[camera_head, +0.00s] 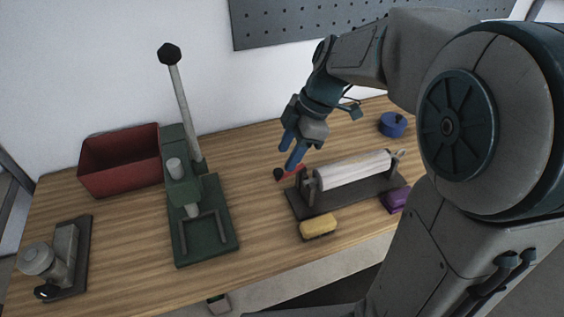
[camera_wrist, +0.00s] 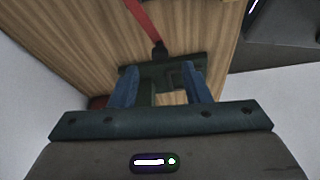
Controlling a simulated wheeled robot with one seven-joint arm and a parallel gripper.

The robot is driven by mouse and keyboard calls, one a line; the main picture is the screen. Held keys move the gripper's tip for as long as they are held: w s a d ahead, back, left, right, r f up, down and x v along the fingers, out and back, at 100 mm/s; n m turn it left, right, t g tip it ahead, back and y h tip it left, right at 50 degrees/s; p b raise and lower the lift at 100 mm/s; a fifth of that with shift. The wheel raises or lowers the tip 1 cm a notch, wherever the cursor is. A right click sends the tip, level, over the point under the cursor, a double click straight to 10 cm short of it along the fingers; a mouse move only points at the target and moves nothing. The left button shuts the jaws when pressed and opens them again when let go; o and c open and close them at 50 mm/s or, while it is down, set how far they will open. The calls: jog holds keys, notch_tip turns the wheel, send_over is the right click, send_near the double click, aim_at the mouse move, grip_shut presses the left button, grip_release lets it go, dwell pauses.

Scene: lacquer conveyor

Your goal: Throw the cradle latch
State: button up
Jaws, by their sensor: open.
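The cradle (camera_head: 312,206) is a dark plate with end posts, holding a pale roller (camera_head: 352,170) lengthwise. At its left end is the latch, a red lever (camera_head: 291,174) with a black knob (camera_head: 278,173). My gripper (camera_head: 291,160) points down just above this lever, its blue fingers open and nothing held. In the wrist view the red lever (camera_wrist: 143,20) comes in from the top, and its black knob (camera_wrist: 160,48) lies just past the gap between the fingers of my gripper (camera_wrist: 160,75). I cannot tell whether a finger touches the lever.
A green press (camera_head: 182,185) with a tall handle stands left of the cradle, before a red bin (camera_head: 120,165). A yellow sponge (camera_head: 318,227) lies in front of the cradle, a purple block (camera_head: 396,200) at its right. A blue round item (camera_head: 392,124) sits behind.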

aim_at(279, 171)
jog(key=shift+x, duration=2.15)
grip_shut()
